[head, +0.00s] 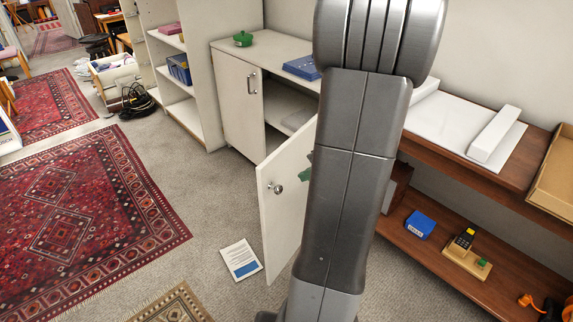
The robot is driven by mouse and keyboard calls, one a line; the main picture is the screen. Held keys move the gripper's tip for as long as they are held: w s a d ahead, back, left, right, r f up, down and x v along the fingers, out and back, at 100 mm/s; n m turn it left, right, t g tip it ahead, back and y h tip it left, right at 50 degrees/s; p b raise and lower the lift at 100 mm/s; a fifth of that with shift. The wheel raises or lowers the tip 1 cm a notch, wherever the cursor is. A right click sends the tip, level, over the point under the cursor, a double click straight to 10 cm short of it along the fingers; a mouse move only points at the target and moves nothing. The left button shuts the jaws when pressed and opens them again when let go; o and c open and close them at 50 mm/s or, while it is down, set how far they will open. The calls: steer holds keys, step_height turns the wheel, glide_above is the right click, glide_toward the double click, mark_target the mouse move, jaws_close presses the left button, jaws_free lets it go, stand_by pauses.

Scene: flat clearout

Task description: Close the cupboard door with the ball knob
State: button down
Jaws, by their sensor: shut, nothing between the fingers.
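The pale cupboard (234,105) stands at the back, left of my arm. Its left door, with a bar handle (252,84), is shut. Its right door (283,215) stands open, swung out toward me, and the round ball knob (277,189) shows near its free edge. The hinge side of this door is hidden behind my arm. My gripper (305,174) shows only as a small grey and green part at the arm's left edge, in front of the door and right of the knob. It is shut and empty, apart from the knob. Most of it is hidden.
A green pot (243,39) and a blue box (301,67) are on the cupboard top. A booklet (241,259) lies on the carpet left of the open door. A brown shelf unit (470,262) stands at right. Carpet is clear between the booklet and the cupboard.

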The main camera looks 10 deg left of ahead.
mark_target(266, 181)
steer(key=shift+w+a+r+b+x, duration=0.15)
steer(key=shift+a+r+x, duration=0.15)
steer(key=shift+x, duration=1.75)
steer(key=shift+a+r+b+x, duration=0.2)
steer(key=shift+a+r+x, duration=0.15)
steer(key=shift+x, duration=1.75)
steer(key=shift+w+a+r+b+x, duration=0.15)
steer(key=shift+a+r+x, duration=0.15)
steer(key=shift+x, duration=1.75)
